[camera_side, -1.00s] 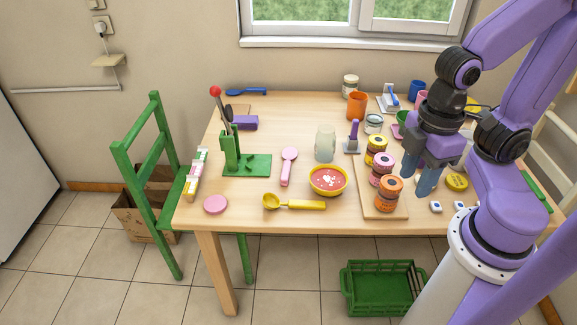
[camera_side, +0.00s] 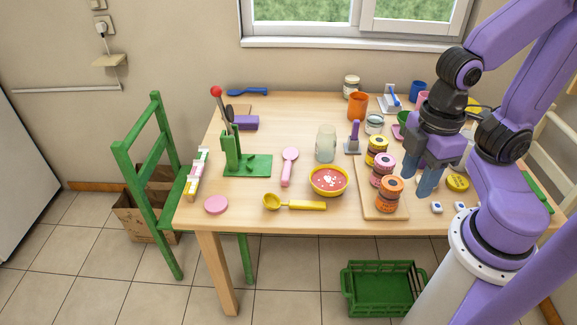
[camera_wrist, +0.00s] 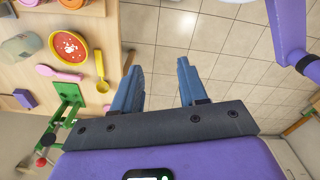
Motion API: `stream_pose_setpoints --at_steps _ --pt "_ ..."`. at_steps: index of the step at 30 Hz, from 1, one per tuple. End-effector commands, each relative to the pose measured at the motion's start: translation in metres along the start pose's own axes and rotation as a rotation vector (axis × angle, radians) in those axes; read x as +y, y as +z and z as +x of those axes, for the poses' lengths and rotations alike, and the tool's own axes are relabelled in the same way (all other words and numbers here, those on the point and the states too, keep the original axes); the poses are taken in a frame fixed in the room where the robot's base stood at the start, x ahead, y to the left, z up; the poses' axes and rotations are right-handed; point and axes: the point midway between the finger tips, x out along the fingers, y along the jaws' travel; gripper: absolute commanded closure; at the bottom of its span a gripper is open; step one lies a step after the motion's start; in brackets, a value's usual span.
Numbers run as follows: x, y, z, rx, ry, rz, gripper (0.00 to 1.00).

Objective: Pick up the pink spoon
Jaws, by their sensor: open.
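The pink spoon (camera_side: 288,167) lies flat on the wooden table, between the green stand and the yellow bowl. Its round head points to the back and its handle to the front. The spoon also shows at the left of the wrist view (camera_wrist: 58,74). My gripper (camera_side: 428,180) is over the right part of the table, well to the right of the spoon. In the wrist view its blue fingers (camera_wrist: 160,84) are apart with nothing between them.
A yellow bowl (camera_side: 318,192) of pink contents and a glass jar (camera_side: 325,144) stand right of the spoon. A yellow scoop (camera_side: 297,205) lies in front. A green stand (camera_side: 232,156) is left. Stacked jars (camera_side: 386,197) stand between the bowl and my gripper.

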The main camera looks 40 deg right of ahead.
Motion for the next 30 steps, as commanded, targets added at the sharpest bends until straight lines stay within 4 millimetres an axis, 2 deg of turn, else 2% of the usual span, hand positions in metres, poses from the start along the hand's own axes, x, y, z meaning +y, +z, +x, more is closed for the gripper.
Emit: stream_pose_setpoints --at_steps 3,4,5,14,17,20,23,30 --pt "0.000 0.000 0.000 0.000 0.000 0.000 0.57" --pt "0.000 0.000 0.000 0.000 0.000 0.000 0.54" --pt "0.000 0.000 0.000 0.000 0.000 0.000 0.45" --pt "0.001 -0.001 0.000 0.000 0.000 0.005 0.45" --pt "0.006 -0.010 -0.001 -0.002 0.001 0.050 0.45" --pt "0.020 -0.030 -0.002 -0.005 0.003 0.157 0.45" --pt "0.042 -0.057 -0.003 -0.008 0.005 0.313 0.45" --pt "0.114 -0.116 0.005 -0.013 0.012 0.714 0.45"
